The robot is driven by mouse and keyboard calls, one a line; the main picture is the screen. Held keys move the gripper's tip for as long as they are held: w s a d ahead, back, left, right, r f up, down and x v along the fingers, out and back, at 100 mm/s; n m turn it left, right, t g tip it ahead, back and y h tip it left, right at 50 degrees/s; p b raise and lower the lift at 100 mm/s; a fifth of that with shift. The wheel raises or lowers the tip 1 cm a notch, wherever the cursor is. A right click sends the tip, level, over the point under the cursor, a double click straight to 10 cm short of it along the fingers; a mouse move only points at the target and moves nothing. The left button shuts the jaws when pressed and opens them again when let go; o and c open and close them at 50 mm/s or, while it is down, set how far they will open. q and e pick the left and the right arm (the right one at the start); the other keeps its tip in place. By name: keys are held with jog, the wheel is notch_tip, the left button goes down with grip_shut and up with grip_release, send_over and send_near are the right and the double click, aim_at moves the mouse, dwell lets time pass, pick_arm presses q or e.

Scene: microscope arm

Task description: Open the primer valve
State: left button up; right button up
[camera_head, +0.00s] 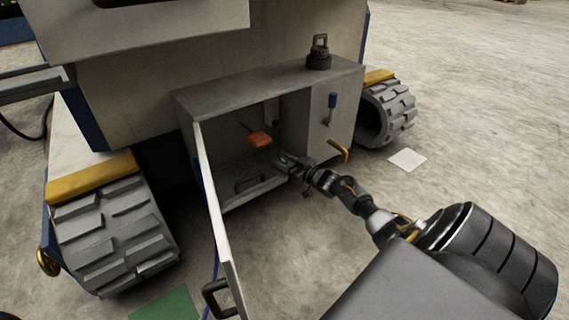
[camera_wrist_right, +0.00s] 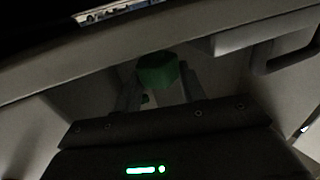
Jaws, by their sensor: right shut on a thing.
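My right gripper (camera_head: 280,158) reaches into the open grey cabinet (camera_head: 240,86) from the right front. In the right wrist view, its two fingers (camera_wrist_right: 160,78) are closed on either side of a dark green knob (camera_wrist_right: 157,68), which they hold. The green knob is hidden in the head view. A flat orange-red part (camera_head: 260,139) on a thin rod sits inside the cabinet, just behind and left of the gripper. I cannot tell which part is the primer valve. My left gripper is out of view.
The open cabinet door (camera_head: 215,215) stands out to the left of my gripper. A black cap (camera_head: 319,53) stands on top. Chunky wheels (camera_head: 112,230) flank the cabinet.

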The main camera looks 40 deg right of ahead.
jog(key=shift+y, duration=0.3)
jog(key=o, duration=1)
jog(key=shift+s+d+r+p, duration=0.1)
jog(key=shift+s+p, duration=0.4)
jog(key=shift+p, duration=0.05)
jog(key=s+p, duration=0.1)
jog(key=s, duration=0.2)
jog(key=s+d+p, duration=0.1)
jog(key=s+p, duration=0.1)
jog(key=s, duration=0.1)
jog(key=s+p, duration=0.2)
jog(key=s, duration=0.1)
jog(key=shift+s+d, duration=0.3)
jog(key=shift+s, duration=0.1)
